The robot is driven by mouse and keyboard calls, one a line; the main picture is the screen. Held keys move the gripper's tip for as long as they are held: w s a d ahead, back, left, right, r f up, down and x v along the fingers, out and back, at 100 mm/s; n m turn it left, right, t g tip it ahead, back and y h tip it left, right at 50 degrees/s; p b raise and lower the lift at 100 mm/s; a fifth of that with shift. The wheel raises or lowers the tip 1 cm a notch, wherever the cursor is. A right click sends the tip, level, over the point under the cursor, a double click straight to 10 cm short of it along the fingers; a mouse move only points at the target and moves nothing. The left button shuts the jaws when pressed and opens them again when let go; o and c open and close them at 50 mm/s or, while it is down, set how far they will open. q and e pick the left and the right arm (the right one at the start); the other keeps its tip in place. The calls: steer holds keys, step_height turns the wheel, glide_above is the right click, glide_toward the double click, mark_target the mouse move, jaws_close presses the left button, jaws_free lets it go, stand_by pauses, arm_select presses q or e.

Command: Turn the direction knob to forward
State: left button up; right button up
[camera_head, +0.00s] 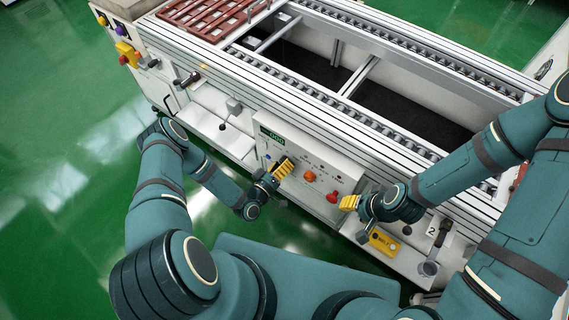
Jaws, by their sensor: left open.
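A pale control panel (325,168) is on the near side of the conveyor (290,95). It has a small green display (272,134) at its upper left, an orange knob (309,176) near its middle and a red button (333,196) at its lower right. I cannot read the labels, so I cannot tell which control is the direction knob. My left gripper (284,168), with yellow fingertips, is open in front of the panel's left part, left of the orange knob, and hides some of the panel. My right gripper (349,202) is just right of the red button; its finger gap is unclear.
A red-brown slatted tray (210,18) lies on the conveyor's far left end. A yellow box (383,242) is on the lower frame, below my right gripper. Levers and fittings stick out along the near side. Green floor is open at left.

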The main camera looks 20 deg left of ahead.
arm_select(q)
steer(key=shift+w+d, duration=0.15)
steer(key=shift+w, duration=0.3)
steer(key=c, duration=1.2)
